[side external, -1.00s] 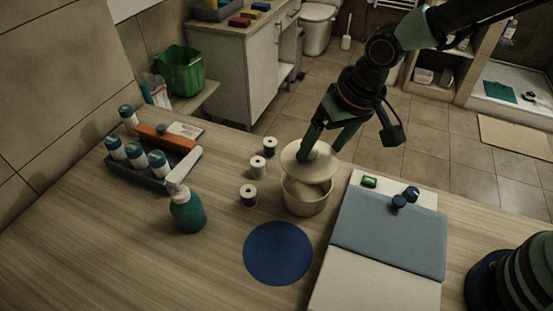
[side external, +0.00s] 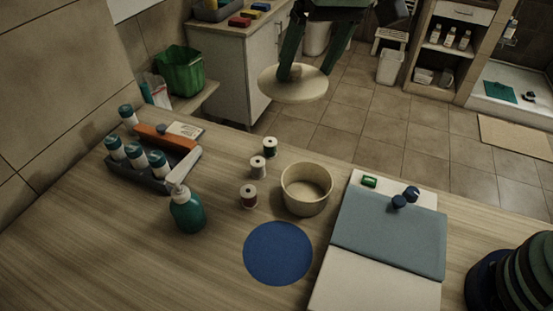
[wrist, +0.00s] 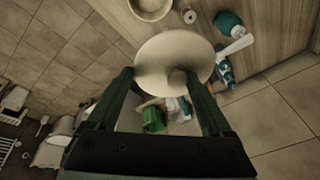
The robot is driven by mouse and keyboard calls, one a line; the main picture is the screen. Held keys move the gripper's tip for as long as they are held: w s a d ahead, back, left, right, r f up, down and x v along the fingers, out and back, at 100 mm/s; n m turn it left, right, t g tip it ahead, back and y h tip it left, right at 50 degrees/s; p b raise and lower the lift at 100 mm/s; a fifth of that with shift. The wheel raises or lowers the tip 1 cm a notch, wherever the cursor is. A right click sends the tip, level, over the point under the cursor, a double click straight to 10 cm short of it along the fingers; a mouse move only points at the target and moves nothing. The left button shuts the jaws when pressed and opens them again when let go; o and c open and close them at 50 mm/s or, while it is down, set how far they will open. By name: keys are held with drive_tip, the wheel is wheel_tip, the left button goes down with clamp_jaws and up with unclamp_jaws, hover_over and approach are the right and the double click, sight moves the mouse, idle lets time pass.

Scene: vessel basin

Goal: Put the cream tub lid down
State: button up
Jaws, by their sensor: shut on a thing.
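The cream tub lid (side external: 292,84) is a round disc with a knob on top. My gripper (side external: 303,72) is shut on its knob and holds it in the air, high above the far side of the table. In the wrist view the lid (wrist: 172,55) lies between the fingertips of my gripper (wrist: 170,80). The cream tub (side external: 306,190) stands open on the table, below and apart from the lid. Its rim also shows at the top of the wrist view (wrist: 150,8). A flat blue round mat (side external: 278,254) lies bare in front of the tub.
Several thread spools (side external: 258,167) stand left of the tub. A green pump bottle (side external: 187,211) and a tray of bottles (side external: 150,175) are further left. A grey-blue cloth (side external: 390,235) over a white board lies to the right. The table front left is clear.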

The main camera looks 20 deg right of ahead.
drive_tip(key=w+a+f, duration=0.3)
drive_tip(key=w+a, duration=0.2)
drive_tip(key=w, duration=0.2)
drive_tip(key=w+a+f, duration=0.3)
drive_tip(key=w+a, duration=0.1)
drive_tip(key=w, duration=0.3)
wheel_tip(320, 180, down, 20)
drive_tip(key=shift+f, duration=0.1)
idle(0.3)
drive_tip(key=o, duration=1.3)
